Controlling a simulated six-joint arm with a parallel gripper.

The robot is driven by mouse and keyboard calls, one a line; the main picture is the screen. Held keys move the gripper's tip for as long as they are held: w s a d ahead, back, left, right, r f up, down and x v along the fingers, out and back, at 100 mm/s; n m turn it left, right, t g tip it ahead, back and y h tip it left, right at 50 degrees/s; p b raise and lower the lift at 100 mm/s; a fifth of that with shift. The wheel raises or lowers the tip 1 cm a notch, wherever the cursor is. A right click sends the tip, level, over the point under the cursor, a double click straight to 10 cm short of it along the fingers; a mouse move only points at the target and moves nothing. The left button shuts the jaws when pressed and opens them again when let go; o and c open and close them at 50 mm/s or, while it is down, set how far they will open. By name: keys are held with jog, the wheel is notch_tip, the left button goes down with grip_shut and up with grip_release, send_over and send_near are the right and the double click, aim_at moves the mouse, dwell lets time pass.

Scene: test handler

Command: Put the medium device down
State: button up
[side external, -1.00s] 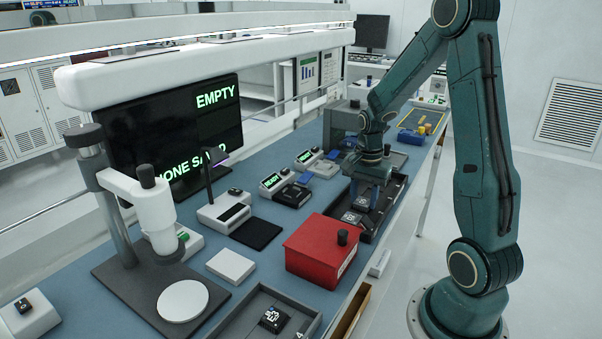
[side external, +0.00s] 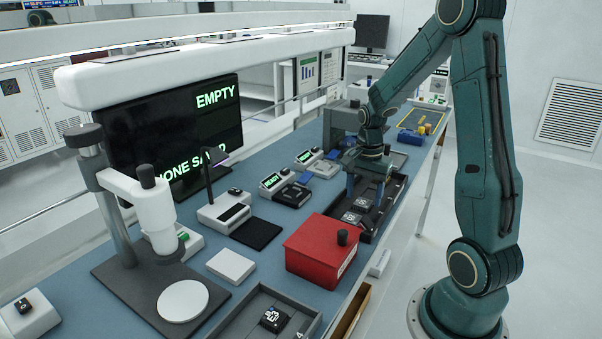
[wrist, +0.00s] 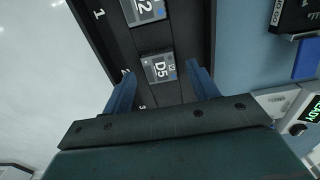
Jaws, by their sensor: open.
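A device marked D5 (wrist: 158,68) lies flat in the dark tray (wrist: 187,25), seen in the wrist view between and just beyond my two blue fingers. It also shows in the side external view (side external: 362,203), below my gripper (side external: 366,188). My gripper is open and empty, its fingers (wrist: 160,72) spread to either side of D5 with gaps. A second device (wrist: 143,10), its label partly cut off and ending in 2, lies farther along in the same tray; it also shows in the side external view (side external: 352,217). The frames do not settle which is the medium device.
A red box with a black knob (side external: 318,248) stands close in front of the tray. Small tester units with READY displays (side external: 272,182) stand left of the tray. A nearer tray (side external: 240,318) holds another device (side external: 274,318). The screen (side external: 180,130) shows EMPTY.

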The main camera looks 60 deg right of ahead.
aim_at(363, 202)
notch_tip(363, 202, up, 11)
dwell(0.5)
jog(key=shift+a, duration=0.1)
dwell(0.4)
jog(key=s+a+r+n+t, duration=0.2)
jog(key=s+a+r+n, duration=0.1)
jog(key=a+n, duration=0.6)
jog(key=s+a+r+n+t, duration=0.3)
jog(key=s+a+n, duration=0.3)
jog(key=a+n, duration=0.3)
jog(key=a, duration=0.4)
jog(key=shift+s+t, duration=0.3)
